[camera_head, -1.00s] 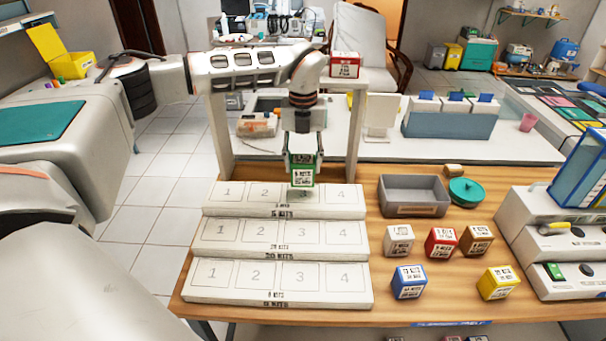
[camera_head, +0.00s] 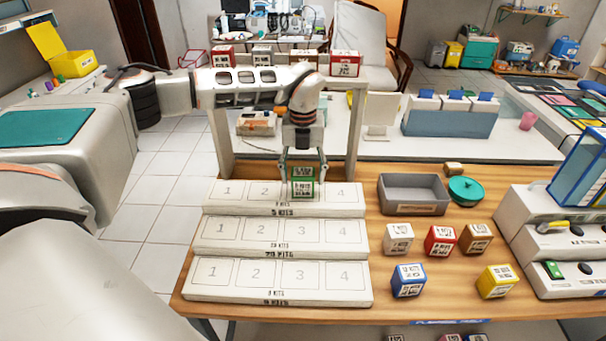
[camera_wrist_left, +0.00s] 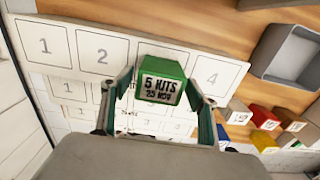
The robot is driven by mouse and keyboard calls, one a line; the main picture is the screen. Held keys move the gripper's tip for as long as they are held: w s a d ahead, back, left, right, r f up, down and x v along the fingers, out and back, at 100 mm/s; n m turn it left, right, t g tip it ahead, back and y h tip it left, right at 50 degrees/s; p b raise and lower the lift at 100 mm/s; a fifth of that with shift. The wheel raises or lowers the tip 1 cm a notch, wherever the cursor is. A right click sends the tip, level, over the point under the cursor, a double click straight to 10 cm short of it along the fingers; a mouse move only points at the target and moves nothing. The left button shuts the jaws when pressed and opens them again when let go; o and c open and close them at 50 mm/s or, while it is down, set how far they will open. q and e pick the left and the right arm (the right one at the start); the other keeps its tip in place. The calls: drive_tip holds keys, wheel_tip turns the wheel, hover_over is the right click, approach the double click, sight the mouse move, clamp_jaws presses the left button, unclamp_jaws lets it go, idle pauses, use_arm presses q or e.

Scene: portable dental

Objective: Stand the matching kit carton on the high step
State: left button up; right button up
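The green kit carton (camera_head: 303,188) stands upright on the high step (camera_head: 235,207), the rear one, over the third slot between the printed 2 and 4. Its white label reads "5 KITS" and a date like "25 NOV" in the left wrist view (camera_wrist_left: 161,88). My left gripper (camera_head: 303,178) is above the carton, its fingers spread on either side and wider than the carton. The fingers (camera_wrist_left: 162,92) also flank it in the left wrist view. The carton hides the 3. My right gripper is not in view.
The middle step (camera_head: 215,240) and low step (camera_head: 205,285) are empty. To the right are a grey bin (camera_head: 413,208), a teal lid (camera_head: 466,191) and white, red, brown, blue and yellow cartons (camera_head: 408,281). A raised shelf with cartons (camera_head: 345,64) stands behind the steps.

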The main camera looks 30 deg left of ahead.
sight(303, 172)
use_arm(q)
drive_tip(key=shift+r, duration=0.25)
wheel_tip(303, 172, up, 12)
drive_tip(key=b, duration=0.1)
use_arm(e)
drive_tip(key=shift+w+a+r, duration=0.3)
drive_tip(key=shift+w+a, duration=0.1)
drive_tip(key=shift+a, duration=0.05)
use_arm(q)
drive_tip(key=shift+f, duration=0.1)
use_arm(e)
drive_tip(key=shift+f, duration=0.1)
